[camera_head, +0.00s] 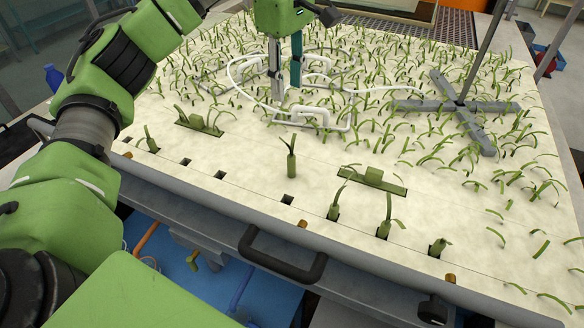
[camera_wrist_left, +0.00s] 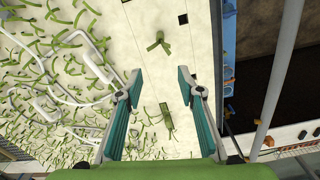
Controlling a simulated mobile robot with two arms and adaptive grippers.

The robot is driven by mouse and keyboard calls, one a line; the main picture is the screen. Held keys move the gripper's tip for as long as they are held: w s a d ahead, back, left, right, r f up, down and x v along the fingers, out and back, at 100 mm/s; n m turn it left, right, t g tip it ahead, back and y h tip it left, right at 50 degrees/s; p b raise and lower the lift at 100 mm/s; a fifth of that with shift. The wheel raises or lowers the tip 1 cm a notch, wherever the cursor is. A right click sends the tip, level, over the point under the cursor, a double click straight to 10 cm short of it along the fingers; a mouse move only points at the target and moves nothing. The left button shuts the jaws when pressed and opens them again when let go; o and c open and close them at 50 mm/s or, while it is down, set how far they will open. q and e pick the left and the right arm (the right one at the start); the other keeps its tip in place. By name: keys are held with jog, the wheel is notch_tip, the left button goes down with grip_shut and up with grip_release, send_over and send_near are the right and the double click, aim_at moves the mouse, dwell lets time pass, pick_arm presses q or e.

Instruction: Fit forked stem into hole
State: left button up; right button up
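A green forked stem (camera_head: 291,157) stands upright on the pale board, just behind an empty square hole (camera_head: 288,199). Other stems stand along the front row, such as one at the left (camera_head: 151,144) and one right of the hole (camera_head: 334,205). My left gripper (camera_head: 286,88) points down above the board, behind the stem and apart from it. In the left wrist view its fingers (camera_wrist_left: 161,88) are spread with nothing gripped. That view also shows a forked stem (camera_wrist_left: 159,40) beyond the fingertips; I cannot tell which one it is. My right gripper is out of view.
More empty holes (camera_head: 220,174) lie to the left along the front row. White tubing (camera_head: 322,115) lies among many small sprouts behind. A grey cross-shaped stand (camera_head: 460,104) with a rod rises at the right. A dark handle (camera_head: 282,262) juts from the front edge.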

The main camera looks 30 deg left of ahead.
pick_arm(q)
jog(key=f, duration=0.1)
jog(key=b, duration=0.8)
send_over(291, 156)
notch_tip(291, 156, down, 8)
jog(key=f, duration=0.7)
jog(key=shift+a+f+p, duration=0.35)
jog(key=shift+d+f+p, duration=0.1)
jog(key=shift+f+p, duration=0.25)
jog(key=shift+f, duration=0.15)
jog(key=f+p, duration=0.1)
jog(key=f, duration=0.2)
jog(key=shift+d+f+p, duration=0.2)
jog(key=shift+f+p, duration=0.05)
jog(key=shift+p, duration=0.1)
jog(key=shift+f, duration=0.5)
grip_shut()
